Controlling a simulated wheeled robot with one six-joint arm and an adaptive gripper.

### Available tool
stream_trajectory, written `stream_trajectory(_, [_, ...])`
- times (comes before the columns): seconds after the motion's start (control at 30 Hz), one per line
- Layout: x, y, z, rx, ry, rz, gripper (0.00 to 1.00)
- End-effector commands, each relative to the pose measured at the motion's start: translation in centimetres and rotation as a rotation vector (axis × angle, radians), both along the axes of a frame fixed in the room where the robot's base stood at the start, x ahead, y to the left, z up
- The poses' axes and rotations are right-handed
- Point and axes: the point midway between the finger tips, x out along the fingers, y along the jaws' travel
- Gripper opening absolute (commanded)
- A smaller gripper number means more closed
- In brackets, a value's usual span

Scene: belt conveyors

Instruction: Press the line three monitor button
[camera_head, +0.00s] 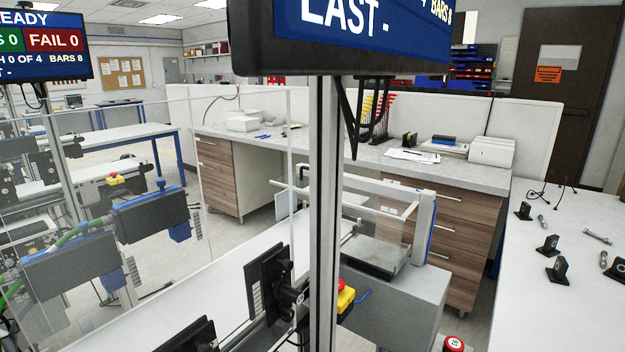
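My gripper is not in view. A large monitor (365,32) hangs close at the top on a grey post (323,200), cut off by the frame edge; its lower text reads "LAST -" and "BARS 8". A second monitor (42,45) at upper left shows "PASS 0"-style counts, partly cut off, and "FAIL 0". A red button with a white mark (453,343) shows at the bottom edge; I cannot read the mark. A red button on a yellow box (345,298) sits behind the post, partly hidden. Another red-on-yellow button (115,179) is at left. No line number is readable.
A white conveyor (180,300) runs at lower left behind a clear panel. A white table (570,310) with small black parts and bolts stands at right. A grey workbench (460,172) with wooden drawers is behind. Grey floor shows between them.

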Motion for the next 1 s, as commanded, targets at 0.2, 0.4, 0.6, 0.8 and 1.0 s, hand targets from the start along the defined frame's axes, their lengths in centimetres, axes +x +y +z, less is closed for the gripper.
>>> stream_trajectory(0.2, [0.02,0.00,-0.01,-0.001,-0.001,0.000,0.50])
stream_trajectory(0.4, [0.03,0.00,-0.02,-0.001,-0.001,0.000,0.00])
stream_trajectory(0.6, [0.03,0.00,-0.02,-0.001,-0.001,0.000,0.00])
stream_trajectory(0.8, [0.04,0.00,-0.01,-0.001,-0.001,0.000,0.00])
stream_trajectory(1.0, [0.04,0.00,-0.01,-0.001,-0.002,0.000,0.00])
